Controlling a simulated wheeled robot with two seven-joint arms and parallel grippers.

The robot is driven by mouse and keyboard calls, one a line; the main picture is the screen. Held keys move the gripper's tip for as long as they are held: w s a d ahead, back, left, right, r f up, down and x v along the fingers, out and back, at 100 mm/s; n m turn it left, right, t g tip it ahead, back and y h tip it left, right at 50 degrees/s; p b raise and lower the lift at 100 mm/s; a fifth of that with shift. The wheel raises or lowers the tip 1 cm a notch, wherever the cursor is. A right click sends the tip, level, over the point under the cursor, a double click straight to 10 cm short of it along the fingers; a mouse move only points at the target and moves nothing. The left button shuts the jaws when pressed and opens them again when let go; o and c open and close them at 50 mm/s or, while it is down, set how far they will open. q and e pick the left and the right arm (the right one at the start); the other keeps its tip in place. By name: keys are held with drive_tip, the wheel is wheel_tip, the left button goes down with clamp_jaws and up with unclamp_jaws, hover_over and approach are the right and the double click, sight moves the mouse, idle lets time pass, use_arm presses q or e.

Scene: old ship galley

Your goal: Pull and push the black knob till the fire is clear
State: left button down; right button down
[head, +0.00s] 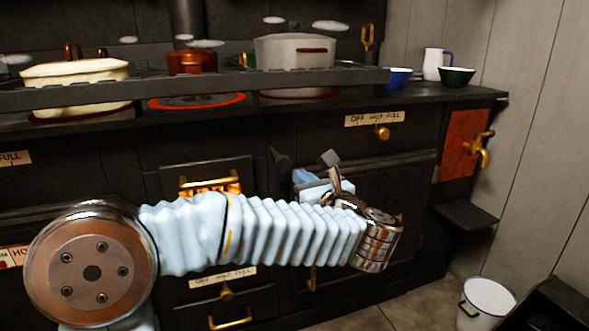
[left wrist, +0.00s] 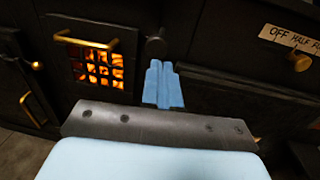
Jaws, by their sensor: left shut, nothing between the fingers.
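The black knob (head: 281,160) sticks out of the dark stove front, just right of the fire grate, in the head view. In the left wrist view the black knob (left wrist: 155,47) shows just beyond my fingertips. My left gripper (head: 303,177) is shut and empty, its light blue fingers together. In the left wrist view the left gripper (left wrist: 160,64) points at the knob from just below it; I cannot tell whether they touch. The fire (left wrist: 97,66) glows orange behind a barred grate. In the head view my arm partly covers the fire (head: 210,186). My right gripper is not in view.
A cream pot (head: 75,85), a red pot (head: 191,62) and a large pale pot (head: 294,55) stand on the stove behind a rail (head: 200,87). A brass handle (left wrist: 85,42) sits above the grate. A white bucket (head: 486,303) stands on the floor at right.

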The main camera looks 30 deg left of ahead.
sight(287, 166)
use_arm(q)
drive_tip(key=x, duration=0.5)
drive_tip(key=shift+w+a+f, duration=0.1)
drive_tip(key=shift+w+a, duration=0.1)
drive_tip(key=shift+a, duration=0.1)
drive_tip(key=b+x, duration=0.1)
drive_tip(key=x, duration=0.2)
drive_tip(key=b+x, duration=0.2)
drive_tip(key=x, duration=0.1)
drive_tip(key=shift+w+d, duration=0.1)
drive_tip(key=shift+w, duration=0.25)
drive_tip(key=shift+w+a+r, duration=0.1)
drive_tip(key=shift+a+r, duration=0.2)
drive_tip(key=shift+r, duration=0.1)
